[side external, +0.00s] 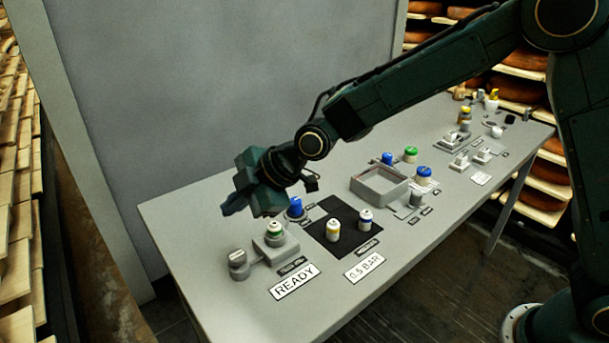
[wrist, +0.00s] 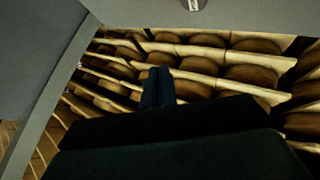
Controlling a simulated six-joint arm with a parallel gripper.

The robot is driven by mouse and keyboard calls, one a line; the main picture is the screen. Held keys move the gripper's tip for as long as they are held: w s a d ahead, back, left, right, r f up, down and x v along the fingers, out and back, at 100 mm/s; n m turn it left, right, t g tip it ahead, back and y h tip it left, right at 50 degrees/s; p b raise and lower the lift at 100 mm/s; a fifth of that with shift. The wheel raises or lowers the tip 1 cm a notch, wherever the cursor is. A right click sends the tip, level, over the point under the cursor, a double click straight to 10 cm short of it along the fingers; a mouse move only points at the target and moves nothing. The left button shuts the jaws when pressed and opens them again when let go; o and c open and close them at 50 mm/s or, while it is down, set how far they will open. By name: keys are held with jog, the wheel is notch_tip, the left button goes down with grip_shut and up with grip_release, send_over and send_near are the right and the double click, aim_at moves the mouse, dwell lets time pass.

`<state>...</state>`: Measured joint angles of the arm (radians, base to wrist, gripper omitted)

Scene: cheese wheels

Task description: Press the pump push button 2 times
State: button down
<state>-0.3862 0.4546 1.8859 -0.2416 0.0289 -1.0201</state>
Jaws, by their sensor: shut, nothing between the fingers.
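My gripper (side external: 232,206) is shut and empty, held above the back left end of the grey table, over and behind the controls there. Its two dark fingers (wrist: 158,88) lie together in the wrist view. Below it in the side view is a grey box (side external: 268,250) with a green-and-white cap (side external: 275,228) on top. A short grey knob-like cylinder (side external: 238,262) stands left of the box. The small name plates are too blurred to read, so I cannot tell which control is the pump push button. My gripper appears apart from all of them.
A sign READY (side external: 295,282) and a sign 0.5 BAR (side external: 364,268) lie in front. A dark mat (side external: 325,212) bears two small jars. A grey tray (side external: 379,199) and several small fixtures stand farther right. Cheese shelves (wrist: 200,65) fill the wrist view.

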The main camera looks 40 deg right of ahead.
jog(key=shift+f, duration=0.15)
send_near(234, 253)
jog(key=shift+w+a+f, duration=0.7)
jog(key=shift+w+a, duration=0.25)
jog(key=shift+w, duration=0.05)
jog(key=shift+w+a+f, duration=0.65)
jog(key=shift+w+a, duration=0.25)
jog(key=shift+w, duration=0.05)
jog(key=shift+f, duration=1.3)
dwell(2.6)
jog(key=shift+r, duration=0.15)
dwell(0.3)
jog(key=shift+r, duration=1.15)
jog(key=shift+r, duration=0.15)
